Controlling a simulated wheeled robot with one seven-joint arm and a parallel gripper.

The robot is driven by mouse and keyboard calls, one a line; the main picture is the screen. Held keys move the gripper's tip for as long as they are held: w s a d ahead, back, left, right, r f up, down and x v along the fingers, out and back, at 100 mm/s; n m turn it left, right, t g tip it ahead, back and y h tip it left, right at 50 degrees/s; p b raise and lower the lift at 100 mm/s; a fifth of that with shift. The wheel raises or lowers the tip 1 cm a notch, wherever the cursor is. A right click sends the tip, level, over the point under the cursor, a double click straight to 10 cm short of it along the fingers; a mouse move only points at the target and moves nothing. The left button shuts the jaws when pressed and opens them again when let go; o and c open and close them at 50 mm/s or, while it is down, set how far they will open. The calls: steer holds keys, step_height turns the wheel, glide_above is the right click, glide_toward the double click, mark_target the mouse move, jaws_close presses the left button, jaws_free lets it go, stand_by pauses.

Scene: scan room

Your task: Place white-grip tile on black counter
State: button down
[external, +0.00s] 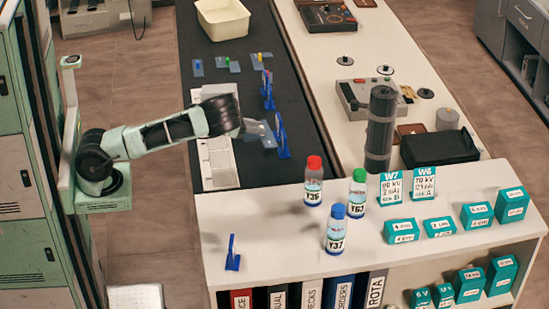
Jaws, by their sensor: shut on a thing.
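My gripper (246,126) is over the black counter (222,76), to the left of the blue stands. It is shut on a grey, see-through tile (262,133). The tile's grip is hidden by the gripper, so I cannot see its colour. The tile is close to the counter top, but I cannot tell whether it touches it. Other tiles lie on the counter farther back: one with a blue grip (197,67), one with a green grip (228,64) and one with a yellow grip (260,60).
Blue upright stands (283,140) are along the counter's right side. A cream basin (223,18) stands at the back. Bottles (313,182) and teal boxes (481,215) stand on the white front counter (270,215).

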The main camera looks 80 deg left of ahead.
step_height(320, 180, down, 17)
steer(key=shift+f+p, duration=0.1)
steer(key=shift+p, duration=1.05)
steer(key=shift+f, duration=0.15)
steer(key=c, duration=1.1)
jaws_free()
steer(key=shift+d, duration=0.1)
